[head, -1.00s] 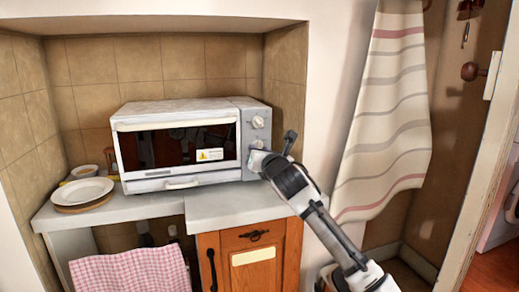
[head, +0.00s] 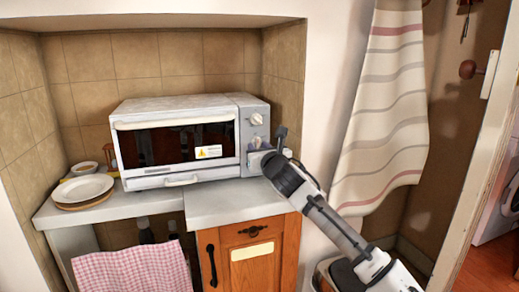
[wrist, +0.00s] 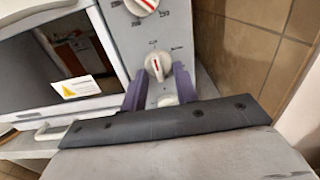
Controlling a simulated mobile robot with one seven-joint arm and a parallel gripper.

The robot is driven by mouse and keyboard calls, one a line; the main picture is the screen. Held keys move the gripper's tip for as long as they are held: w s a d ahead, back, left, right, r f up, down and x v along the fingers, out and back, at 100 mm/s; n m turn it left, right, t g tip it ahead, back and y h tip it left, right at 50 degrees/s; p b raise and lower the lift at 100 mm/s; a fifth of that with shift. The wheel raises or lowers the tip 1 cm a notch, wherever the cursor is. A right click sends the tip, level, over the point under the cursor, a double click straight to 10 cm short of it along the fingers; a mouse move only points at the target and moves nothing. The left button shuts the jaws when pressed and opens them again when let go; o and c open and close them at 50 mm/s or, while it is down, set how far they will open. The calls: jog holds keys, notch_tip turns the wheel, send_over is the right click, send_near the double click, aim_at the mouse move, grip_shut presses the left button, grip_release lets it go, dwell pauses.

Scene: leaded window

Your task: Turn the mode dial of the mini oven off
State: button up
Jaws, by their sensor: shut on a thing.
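The white mini oven (head: 185,104) stands on the counter with its door shut. Its grey control panel, on the right side, carries a column of dials. In the wrist view, the middle dial (wrist: 158,66), which I take as the mode dial, is pale with a red mark pointing nearly straight up in the picture. My gripper (wrist: 159,76) has its two purple fingers on either side of this dial and is shut on it. In the head view, my gripper (head: 256,146) is at the panel and hides much of its lower part.
The upper dial (wrist: 141,5), with numbers around it, is just above. A lower knob (wrist: 167,100) shows between the fingers. The tiled side wall (wrist: 262,45) is close to the right of the oven. Plates (head: 82,189) lie on the counter at left; a striped curtain (head: 388,110) hangs at right.

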jog(key=o, duration=1)
jog(key=shift+c, duration=0.2)
jog(key=b+v, duration=0.2)
jog(key=v, duration=1.2)
jog(key=shift+a+r, duration=0.1)
